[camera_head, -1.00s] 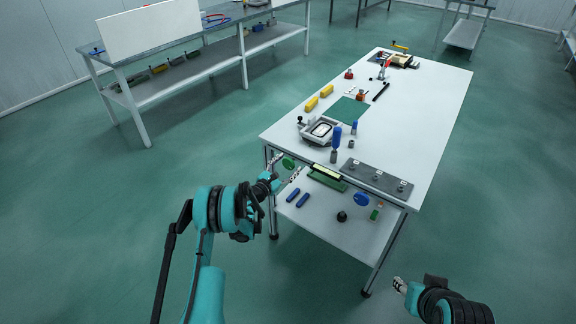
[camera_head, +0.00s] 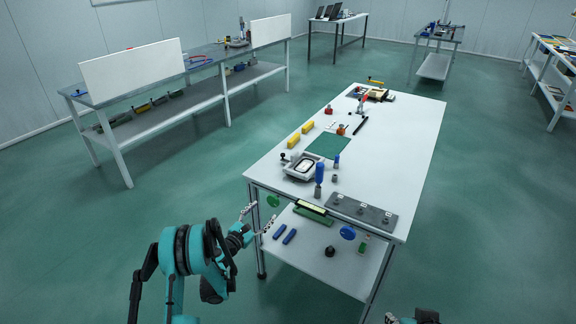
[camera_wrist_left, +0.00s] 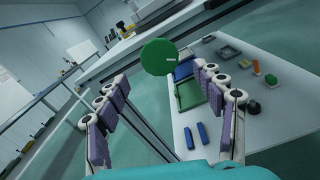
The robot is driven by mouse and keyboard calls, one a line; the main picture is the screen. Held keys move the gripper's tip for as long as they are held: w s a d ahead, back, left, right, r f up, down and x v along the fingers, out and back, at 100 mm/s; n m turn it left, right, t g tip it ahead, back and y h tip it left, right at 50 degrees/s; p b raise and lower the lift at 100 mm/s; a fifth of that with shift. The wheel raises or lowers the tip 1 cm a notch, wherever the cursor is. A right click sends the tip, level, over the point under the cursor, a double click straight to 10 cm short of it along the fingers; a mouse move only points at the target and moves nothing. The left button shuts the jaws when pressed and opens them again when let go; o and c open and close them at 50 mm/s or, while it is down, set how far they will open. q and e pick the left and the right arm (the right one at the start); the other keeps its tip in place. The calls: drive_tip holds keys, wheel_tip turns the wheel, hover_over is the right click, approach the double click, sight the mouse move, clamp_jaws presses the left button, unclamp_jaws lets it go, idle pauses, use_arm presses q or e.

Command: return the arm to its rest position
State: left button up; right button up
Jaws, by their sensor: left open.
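My left arm, teal and black, comes in at the lower left of the head view. Its gripper (camera_head: 259,216) is open and empty, in front of the white table's near left corner. In the left wrist view the open gripper (camera_wrist_left: 165,88) shows its two padded fingers wide apart with nothing between them. A green disc (camera_head: 273,201) is at the table's near edge, just beyond the fingertips; it also shows in the wrist view (camera_wrist_left: 157,56). My right gripper (camera_head: 391,318) is mostly cut off at the bottom edge, so its jaws cannot be judged.
The white table (camera_head: 402,122) holds a grey fixture (camera_head: 303,167), a green mat (camera_head: 328,145), yellow blocks and a grey plate (camera_head: 361,212). Its lower shelf (camera_head: 301,256) carries blue bars and a black knob. A long bench (camera_head: 205,75) stands back left. The floor left of the table is clear.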

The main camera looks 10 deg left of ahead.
use_arm(q)
drive_tip(key=s+d+r+m+g, duration=0.35)
drive_tip(key=d+r+m, duration=0.4)
drive_tip(key=r, duration=0.45)
drive_tip(key=s+d+r+m+g, duration=0.35)
drive_tip(key=s+r+m, duration=0.25)
drive_tip(key=s+m, duration=0.3)
drive_tip(key=s+a+m+g+y, duration=0.1)
drive_tip(key=s+m+y, duration=0.2)
drive_tip(key=s, duration=1.1)
drive_tip(key=s+a+f+m+g+y, duration=0.1)
drive_tip(key=s+m+g+y, duration=0.1)
drive_tip(key=s+m, duration=0.7)
drive_tip(key=s+y, duration=0.1)
drive_tip(key=s, duration=0.4)
drive_tip(key=shift+s+f, duration=0.15)
drive_tip(key=shift+f, duration=0.1)
